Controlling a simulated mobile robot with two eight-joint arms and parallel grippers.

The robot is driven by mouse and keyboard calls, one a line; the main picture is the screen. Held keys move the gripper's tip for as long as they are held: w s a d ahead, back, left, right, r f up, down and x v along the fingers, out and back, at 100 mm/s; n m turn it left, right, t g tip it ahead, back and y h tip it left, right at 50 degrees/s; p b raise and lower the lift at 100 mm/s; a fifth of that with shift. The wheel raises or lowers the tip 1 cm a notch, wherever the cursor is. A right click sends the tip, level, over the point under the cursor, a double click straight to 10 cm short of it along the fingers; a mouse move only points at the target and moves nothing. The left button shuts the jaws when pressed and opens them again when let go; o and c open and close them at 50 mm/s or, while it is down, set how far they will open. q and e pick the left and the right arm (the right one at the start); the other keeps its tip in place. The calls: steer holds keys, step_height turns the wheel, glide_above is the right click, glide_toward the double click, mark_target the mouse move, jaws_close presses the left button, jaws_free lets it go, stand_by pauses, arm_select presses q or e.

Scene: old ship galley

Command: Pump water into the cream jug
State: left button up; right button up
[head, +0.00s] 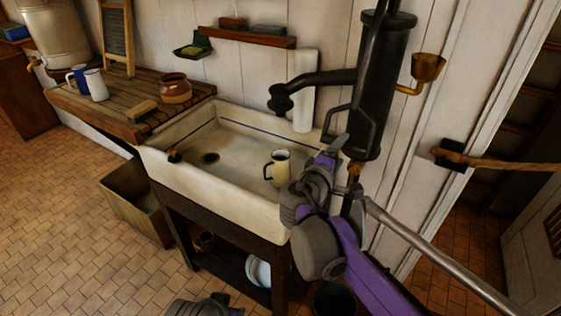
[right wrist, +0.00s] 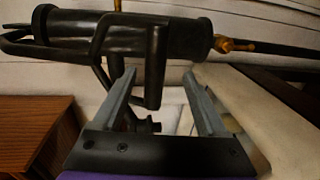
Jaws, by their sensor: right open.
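The cream jug (head: 280,167) stands upright inside the sink (head: 222,137), towards its right end, with its handle to the left. The black pump (head: 378,85) is on the wall to the right, its spout (head: 315,79) reaching left over the sink. My right gripper (head: 333,152) is open beside the lower pump, near its bent black bar (head: 338,117). In the right wrist view, the pump body (right wrist: 125,35) lies across the top, and a black bar (right wrist: 155,70) shows between the open fingers (right wrist: 160,98). Only a bit of my left arm shows at the bottom edge.
A wooden drainboard (head: 150,92) left of the sink holds a brown pot (head: 175,88), a white jug (head: 96,85) and a blue mug (head: 76,76). A brass cup (head: 428,66) sticks out right of the pump. A long grey rod (head: 430,250) slopes to the lower right.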

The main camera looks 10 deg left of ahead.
steer(key=shift+p+v, duration=0.35)
steer(key=shift+v, duration=2.2)
steer(key=s+d+f+m+g, duration=0.3)
steer(key=s+d+f, duration=0.25)
steer(key=d, duration=0.25)
steer(key=s+d+f+m+g, duration=0.35)
steer(key=s+d+f, duration=0.2)
steer(key=d, duration=0.25)
steer(key=s+d+f+m+g+y, duration=0.1)
steer(key=s+f+m+g+y, duration=0.2)
steer(key=s+f+m+y, duration=0.2)
steer(key=s+f+m, duration=0.3)
steer(key=s+f, duration=0.4)
steer(key=s, duration=0.3)
steer(key=shift+s+d, duration=0.2)
steer(key=shift+s, duration=0.15)
